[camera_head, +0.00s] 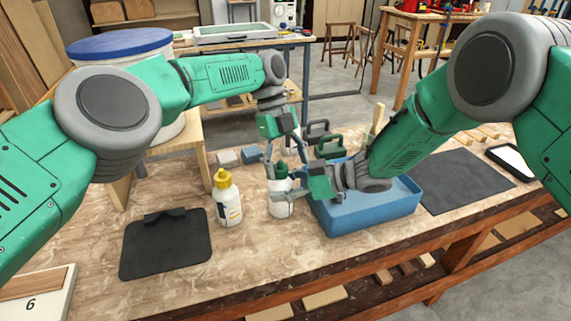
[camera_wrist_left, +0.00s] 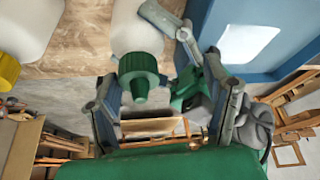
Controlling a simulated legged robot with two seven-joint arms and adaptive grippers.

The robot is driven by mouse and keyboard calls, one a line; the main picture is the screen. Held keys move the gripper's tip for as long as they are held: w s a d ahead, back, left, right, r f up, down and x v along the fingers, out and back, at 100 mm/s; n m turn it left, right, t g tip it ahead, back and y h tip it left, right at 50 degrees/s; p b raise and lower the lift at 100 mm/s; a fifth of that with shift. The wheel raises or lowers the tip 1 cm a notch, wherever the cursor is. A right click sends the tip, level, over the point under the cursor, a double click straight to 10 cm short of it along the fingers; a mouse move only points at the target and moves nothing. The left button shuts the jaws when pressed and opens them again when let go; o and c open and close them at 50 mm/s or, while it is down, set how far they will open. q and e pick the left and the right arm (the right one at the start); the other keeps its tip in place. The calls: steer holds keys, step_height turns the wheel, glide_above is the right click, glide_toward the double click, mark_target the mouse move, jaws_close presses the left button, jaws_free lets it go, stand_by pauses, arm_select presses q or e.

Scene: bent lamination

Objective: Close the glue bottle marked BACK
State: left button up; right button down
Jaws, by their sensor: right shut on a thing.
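A white bottle (camera_head: 280,208) with a dark green cap (camera_head: 281,171) stands on the table near the blue tray. Its green cap also shows in the left wrist view (camera_wrist_left: 138,72), with a narrower tip, above the white body (camera_wrist_left: 138,34). A second white bottle (camera_head: 228,208) with a yellow cap stands to its left. I cannot read BACK on either bottle. My left gripper (camera_head: 285,158) is over the green cap from above, its fingers apart on either side, not closed on it. My right gripper (camera_head: 288,188) is shut on the green-capped bottle's body from the right, hiding part of it.
The blue tray (camera_head: 372,216) stands close on the right, under my right wrist. Green-handled items (camera_head: 328,147) and small blocks stand behind. A black mat (camera_head: 165,243) lies front left, a dark sheet (camera_head: 463,182) right.

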arm_select(q)
steer(key=shift+r, duration=0.1)
arm_select(e)
steer(key=shift+d, duration=0.25)
